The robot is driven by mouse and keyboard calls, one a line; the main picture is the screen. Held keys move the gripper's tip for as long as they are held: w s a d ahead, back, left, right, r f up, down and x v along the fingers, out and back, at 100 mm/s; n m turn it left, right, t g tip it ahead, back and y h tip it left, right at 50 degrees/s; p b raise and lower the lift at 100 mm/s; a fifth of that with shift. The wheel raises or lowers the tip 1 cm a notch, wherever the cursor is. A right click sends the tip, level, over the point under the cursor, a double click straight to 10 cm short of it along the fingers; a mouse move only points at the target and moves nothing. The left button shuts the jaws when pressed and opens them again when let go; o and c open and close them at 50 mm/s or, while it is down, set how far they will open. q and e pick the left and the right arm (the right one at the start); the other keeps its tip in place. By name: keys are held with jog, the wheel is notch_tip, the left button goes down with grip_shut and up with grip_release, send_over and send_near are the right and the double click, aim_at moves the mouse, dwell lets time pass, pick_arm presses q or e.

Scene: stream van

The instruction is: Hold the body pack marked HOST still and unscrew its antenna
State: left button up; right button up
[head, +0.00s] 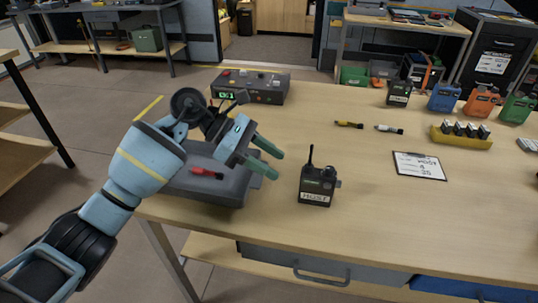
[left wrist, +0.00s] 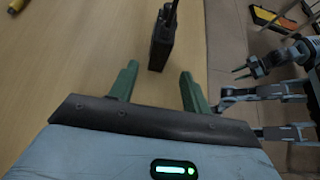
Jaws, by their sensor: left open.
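The black body pack marked HOST (head: 315,190) stands upright on the wooden table, with its thin black antenna (head: 310,155) rising from the top left. The pack also shows in the left wrist view (left wrist: 161,50), beyond the fingertips; its antenna reaches the frame's top edge. My left gripper (head: 272,160) is open and empty, left of the pack and apart from it. Its two green fingers (left wrist: 158,82) point towards the pack. What appears to be my right gripper (left wrist: 247,68) shows small in the left wrist view, past the table's edge; its finger opening is unclear.
A grey tray (head: 225,195) holding a red-handled tool (head: 206,172) lies under my left arm. A control box (head: 262,88) stands behind. A clipboard (head: 419,166), a yellow battery holder (head: 455,141) and several other packs (head: 444,98) are at right. Table around the HOST pack is clear.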

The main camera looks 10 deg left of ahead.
aim_at(307, 183)
pick_arm(q)
jog(key=b+x, duration=0.1)
jog(key=x, duration=0.6)
jog(key=shift+d+f+b, duration=0.2)
jog(key=shift+f+b, duration=0.05)
jog(key=shift+b, duration=0.15)
jog(key=shift+b+x, duration=0.45)
jog(key=shift+x, duration=0.7)
pick_arm(e)
jog(key=shift+w+d+f, duration=0.1)
jog(key=shift+w+f, duration=0.2)
jog(key=shift+f, duration=0.25)
jog(key=shift+w+f, duration=0.3)
jog(key=shift+f, duration=0.2)
pick_arm(q)
jog(key=shift+r, duration=0.1)
